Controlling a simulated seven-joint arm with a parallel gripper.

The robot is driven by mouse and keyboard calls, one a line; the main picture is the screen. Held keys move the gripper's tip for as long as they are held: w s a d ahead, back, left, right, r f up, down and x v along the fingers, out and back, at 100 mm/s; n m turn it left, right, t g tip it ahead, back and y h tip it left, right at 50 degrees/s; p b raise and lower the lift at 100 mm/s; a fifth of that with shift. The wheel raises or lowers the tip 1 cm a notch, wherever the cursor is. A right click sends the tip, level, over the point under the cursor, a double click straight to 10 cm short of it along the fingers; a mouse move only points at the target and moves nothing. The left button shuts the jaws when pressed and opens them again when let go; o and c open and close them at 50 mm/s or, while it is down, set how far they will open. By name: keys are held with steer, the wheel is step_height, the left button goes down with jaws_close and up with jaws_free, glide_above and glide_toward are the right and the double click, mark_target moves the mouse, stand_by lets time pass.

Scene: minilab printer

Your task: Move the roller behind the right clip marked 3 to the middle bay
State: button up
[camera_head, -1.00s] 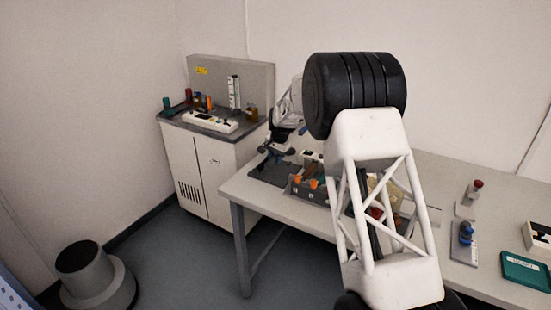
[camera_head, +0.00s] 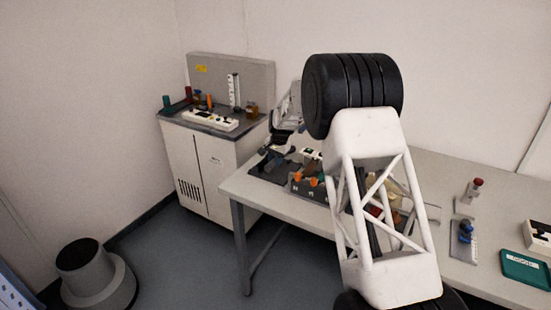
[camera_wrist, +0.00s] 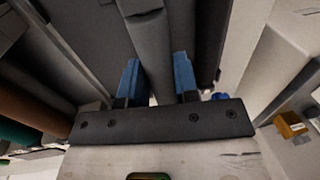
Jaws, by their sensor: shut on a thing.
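In the wrist view my gripper (camera_wrist: 157,82) has its two blue fingers on either side of a dark grey roller (camera_wrist: 150,45). It is shut on the roller, whose far end runs out of the top of the picture. In the head view the printer unit (camera_head: 309,190) stands on the table, with two orange clips (camera_head: 313,181) on its front. My arm hides the unit's right part. The clip numbers are too small to read, and I cannot make out the middle bay.
The table (camera_head: 480,205) bears a blue-topped item (camera_head: 465,232), a red-capped bottle (camera_head: 474,190) and a green tray (camera_head: 527,268) at the right. A white cabinet (camera_head: 205,165) stands at the back left. An amber block (camera_wrist: 290,124) shows right of my gripper in the wrist view.

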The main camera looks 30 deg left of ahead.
steer(key=shift+f, duration=1.1)
stand_by(0.4)
steer(key=o, duration=1)
steer(key=shift+o, duration=0.2)
steer(key=shift+r, duration=4.5)
